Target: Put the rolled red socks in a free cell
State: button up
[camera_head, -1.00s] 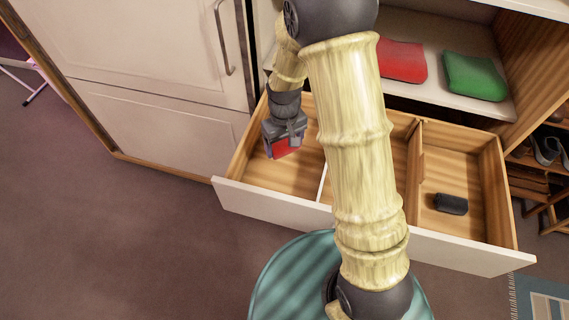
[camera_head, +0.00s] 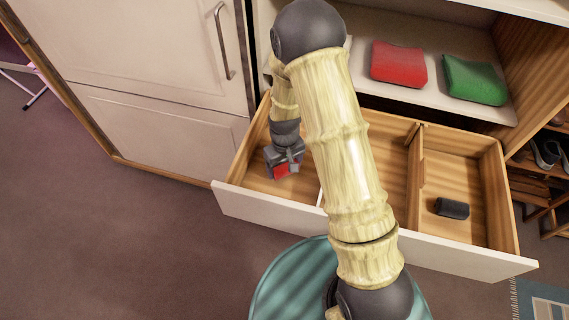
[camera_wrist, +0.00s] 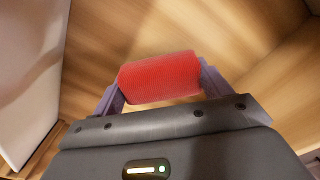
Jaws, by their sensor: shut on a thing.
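The rolled red socks (camera_wrist: 160,78) are between the two fingers of my gripper (camera_wrist: 158,88) in the wrist view. In the head view my gripper (camera_head: 283,168) is over or inside the left cell of the open drawer (camera_head: 285,208), with a bit of the red socks (camera_head: 281,172) showing below it. I cannot tell whether the socks touch the drawer floor. The left cell holds nothing else that I can see. A rolled dark bundle (camera_head: 452,208) lies in the right cell. My arm hides much of the middle of the drawer.
A folded red cloth (camera_head: 399,64) and a folded green cloth (camera_head: 475,80) lie on the shelf above the drawer. Wooden dividers (camera_head: 414,170) split the drawer. A closed cabinet door (camera_head: 150,50) stands at the left. Shoes (camera_head: 545,150) sit on a rack at the right.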

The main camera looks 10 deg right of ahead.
jog(key=shift+f, duration=0.15)
jog(key=o, duration=1)
jog(key=shift+c, duration=0.2)
notch_tip(320, 180, up, 12)
jog(key=shift+r, duration=0.25)
jog(key=s+d+r+m+t, duration=0.1)
jog(key=s+d+r+m, duration=0.1)
jog(key=s, duration=0.4)
jog(key=s+d+r+m+t, duration=0.1)
jog(key=s+d+r+m, duration=0.1)
jog(key=s+d+r, duration=0.3)
jog(key=shift+s+d+r+m+t, duration=0.3)
jog(key=shift+s+d, duration=0.4)
jog(key=shift+d, duration=0.55)
